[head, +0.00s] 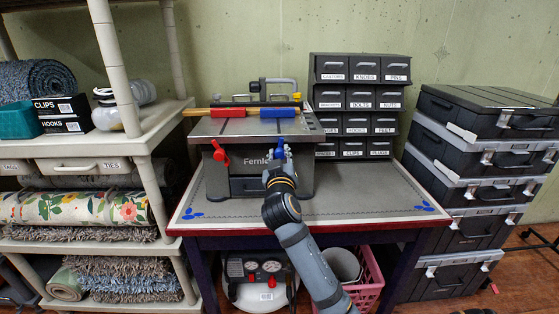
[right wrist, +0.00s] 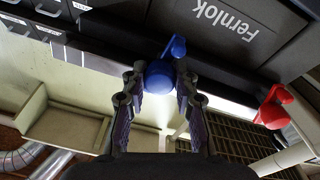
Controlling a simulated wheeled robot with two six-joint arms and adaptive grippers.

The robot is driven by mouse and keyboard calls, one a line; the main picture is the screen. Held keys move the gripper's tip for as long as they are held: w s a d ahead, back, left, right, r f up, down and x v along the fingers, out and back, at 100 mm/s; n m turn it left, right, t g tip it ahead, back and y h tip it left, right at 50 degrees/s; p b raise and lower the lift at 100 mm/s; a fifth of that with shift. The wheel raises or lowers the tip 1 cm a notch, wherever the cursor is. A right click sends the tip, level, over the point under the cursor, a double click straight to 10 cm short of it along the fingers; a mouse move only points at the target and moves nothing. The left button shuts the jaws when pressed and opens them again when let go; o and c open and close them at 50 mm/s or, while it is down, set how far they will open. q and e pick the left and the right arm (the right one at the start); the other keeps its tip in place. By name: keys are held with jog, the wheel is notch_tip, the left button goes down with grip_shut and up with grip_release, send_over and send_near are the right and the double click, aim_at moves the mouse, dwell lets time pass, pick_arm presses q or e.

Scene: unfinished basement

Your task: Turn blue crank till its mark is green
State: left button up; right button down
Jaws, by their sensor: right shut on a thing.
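The blue crank (head: 280,152) sits on the right of the front of a grey machine marked Fernlok (head: 222,187). My right gripper (head: 281,165) reaches up to it from below and hides part of it. In the right wrist view the picture is upside down, and the two fingers of my right gripper (right wrist: 158,84) are shut on the round blue hub of the crank (right wrist: 158,92), with its handle (right wrist: 178,47) sticking out beyond them. I cannot make out the crank's mark or its colour. My left gripper is not in view.
A red crank (head: 219,152) is on the machine's left front. Red and blue clamp blocks (head: 279,112) lie along a wooden strip on top. A labelled drawer cabinet (head: 361,100) stands behind right. Shelves (head: 146,140) flank the bench (head: 385,206) left, stacked cases (head: 478,160) right.

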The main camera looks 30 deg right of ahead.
jog(key=shift+f+m, duration=0.1)
jog(key=shift+m, duration=0.5)
jog(key=c, duration=1)
grip_release()
jog(key=v, duration=0.7)
jog(key=shift+s+a, duration=0.15)
jog(key=shift+s, duration=0.05)
